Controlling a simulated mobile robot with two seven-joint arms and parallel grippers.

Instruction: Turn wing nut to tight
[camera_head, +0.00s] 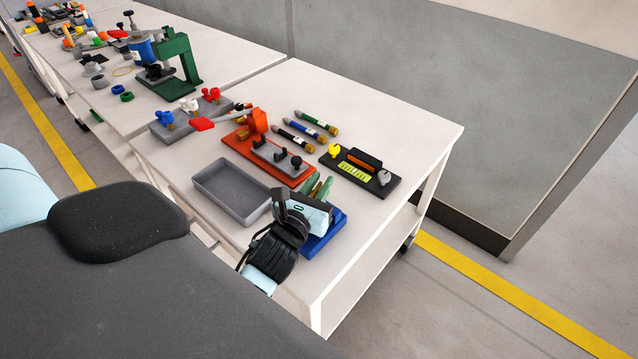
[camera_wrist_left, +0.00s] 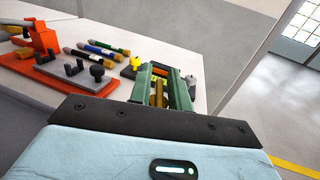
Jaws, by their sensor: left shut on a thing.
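My left gripper (camera_head: 318,188) reaches over a blue block (camera_head: 326,232) at the table's front right. In the left wrist view its green fingers (camera_wrist_left: 160,86) are shut on a brass-coloured part (camera_wrist_left: 158,94). That part is mostly hidden, and I cannot tell whether it is a wing nut. A dark plate (camera_head: 392,191) just beyond carries a yellow knob (camera_head: 334,150), a grey knob (camera_head: 384,177) and a yellow-green level. Blue, white and red wing-shaped knobs (camera_head: 189,104) stand on a grey block farther left. My right gripper is not in view.
An empty grey tray (camera_head: 232,194) lies left of my gripper. A red fixture (camera_head: 268,161) with black knobs and several pens (camera_head: 318,123) lie behind it. A green press (camera_head: 178,60) stands on the farther table. The table's right front strip is clear.

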